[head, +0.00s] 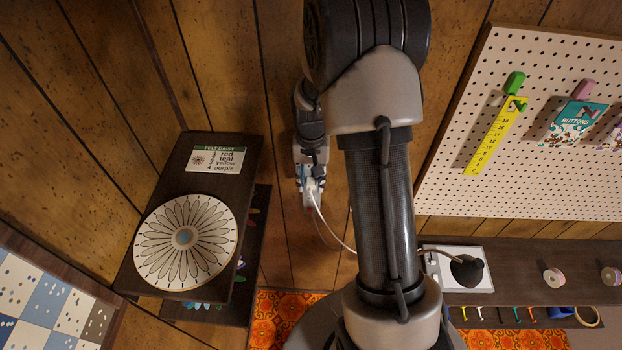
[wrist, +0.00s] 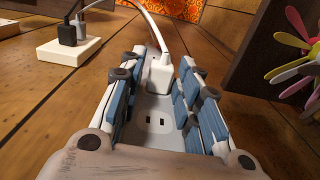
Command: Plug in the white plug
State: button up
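The white plug (wrist: 160,75) is between my fingertips in the wrist view, its white cord running up from it. My gripper (wrist: 161,70) has white fingers with blue pads. They close in on both sides of the plug and appear to touch it. A pale surface with two dark slots (wrist: 155,121), like a socket face, shows between the fingers, nearer than the plug. Whether the plug's prongs are seated is hidden. In the head view my gripper (head: 313,188) is small, close to the plank wall, with the white cord (head: 334,232) curving down right from it.
A white outlet block (wrist: 68,52) with a black plug (wrist: 67,34) and a grey plug is at the upper left of the wrist view. Dark shelves with a daisy disc (head: 185,242) are left of my gripper. A pegboard (head: 555,110) and a shelf with a lamp stand right.

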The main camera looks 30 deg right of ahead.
aim_at(311, 183)
jog(key=shift+o, duration=0.7)
jog(key=shift+w, duration=0.1)
jog(key=shift+r, duration=0.25)
notch_tip(311, 183, up, 12)
jog(key=shift+f, duration=0.2)
dwell(0.4)
